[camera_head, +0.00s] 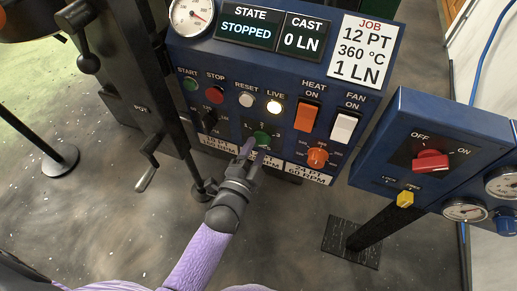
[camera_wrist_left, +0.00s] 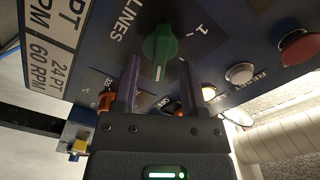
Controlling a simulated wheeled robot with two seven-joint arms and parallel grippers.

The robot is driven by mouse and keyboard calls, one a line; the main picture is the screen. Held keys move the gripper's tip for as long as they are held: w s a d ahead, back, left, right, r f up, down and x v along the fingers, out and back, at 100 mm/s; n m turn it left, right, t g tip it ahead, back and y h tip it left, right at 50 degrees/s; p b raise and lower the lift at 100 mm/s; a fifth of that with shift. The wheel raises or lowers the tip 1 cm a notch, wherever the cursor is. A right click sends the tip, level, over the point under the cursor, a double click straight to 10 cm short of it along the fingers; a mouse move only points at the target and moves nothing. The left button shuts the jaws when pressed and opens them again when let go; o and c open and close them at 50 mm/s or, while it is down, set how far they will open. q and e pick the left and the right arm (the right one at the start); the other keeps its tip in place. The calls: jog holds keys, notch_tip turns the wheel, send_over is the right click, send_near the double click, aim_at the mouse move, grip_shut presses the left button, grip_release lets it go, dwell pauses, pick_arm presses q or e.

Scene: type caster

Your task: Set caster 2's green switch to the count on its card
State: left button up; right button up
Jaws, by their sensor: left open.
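The green switch (camera_head: 262,139) is a rotary knob low on the blue control panel (camera_head: 232,85). In the left wrist view the green knob (camera_wrist_left: 160,46) has a white mark and sits near the word LINES and a numeral 1. My left gripper (camera_head: 253,147) is at the knob; its open fingers (camera_wrist_left: 160,85) lie on either side of the knob's lower part in the wrist view. Whether they touch it I cannot tell. The card (camera_head: 362,50) at the panel's upper right reads JOB, 12 PT, 360 °C, 1 LN. My right gripper is not in view.
The panel also holds an orange rotary knob (camera_head: 317,157), a HEAT rocker (camera_head: 307,115), a white FAN rocker (camera_head: 344,126), and START and STOP buttons. The state display (camera_head: 250,26) reads STOPPED. A blue box with a red switch (camera_head: 431,161) stands at right. A crank handle (camera_head: 147,178) is at left.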

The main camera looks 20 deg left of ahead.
pick_arm(q)
jog(key=shift+w, duration=0.6)
grip_shut()
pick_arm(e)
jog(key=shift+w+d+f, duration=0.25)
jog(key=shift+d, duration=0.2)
